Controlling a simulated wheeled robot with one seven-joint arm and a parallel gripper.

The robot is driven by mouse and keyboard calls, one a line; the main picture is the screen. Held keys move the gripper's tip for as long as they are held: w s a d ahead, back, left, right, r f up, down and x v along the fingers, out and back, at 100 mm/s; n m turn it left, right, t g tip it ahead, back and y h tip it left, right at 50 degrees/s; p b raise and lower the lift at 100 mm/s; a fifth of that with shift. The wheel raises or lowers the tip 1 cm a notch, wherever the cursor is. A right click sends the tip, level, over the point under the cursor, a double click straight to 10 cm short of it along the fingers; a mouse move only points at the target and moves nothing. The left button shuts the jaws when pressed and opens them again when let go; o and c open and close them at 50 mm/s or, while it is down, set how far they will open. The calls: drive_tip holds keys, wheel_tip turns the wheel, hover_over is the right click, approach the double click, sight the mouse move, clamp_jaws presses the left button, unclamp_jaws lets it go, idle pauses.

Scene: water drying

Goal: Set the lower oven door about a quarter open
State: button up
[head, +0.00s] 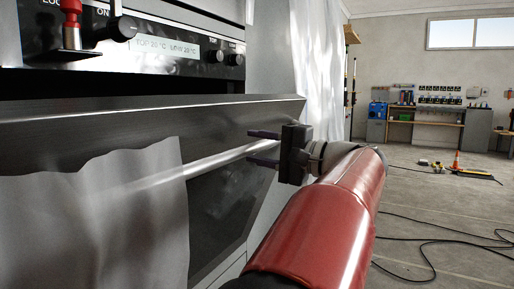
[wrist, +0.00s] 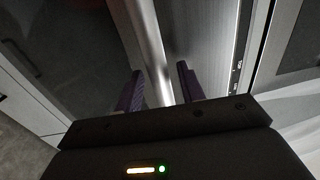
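The lower oven door (head: 120,122) is a dark metal panel with a dark glass window (head: 225,205). Its top edge seems to stand out from the oven front, tilted partly open; the exact angle is hard to tell. A silver bar handle (head: 215,160) runs across it, also seen in the wrist view (wrist: 148,40). My gripper (head: 263,148) is at the handle's right end, one finger above the bar and one below. In the wrist view the bar passes between the purple fingers (wrist: 160,90), with gaps on both sides; the gripper is open around it.
A grey cloth (head: 95,215) hangs over the handle's left part and hides the door there. The control panel (head: 165,45) with knobs and a display is above.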

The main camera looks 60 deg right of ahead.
drive_tip(key=s, duration=0.7)
drive_tip(key=shift+d+f, duration=0.25)
drive_tip(key=shift+d, duration=0.05)
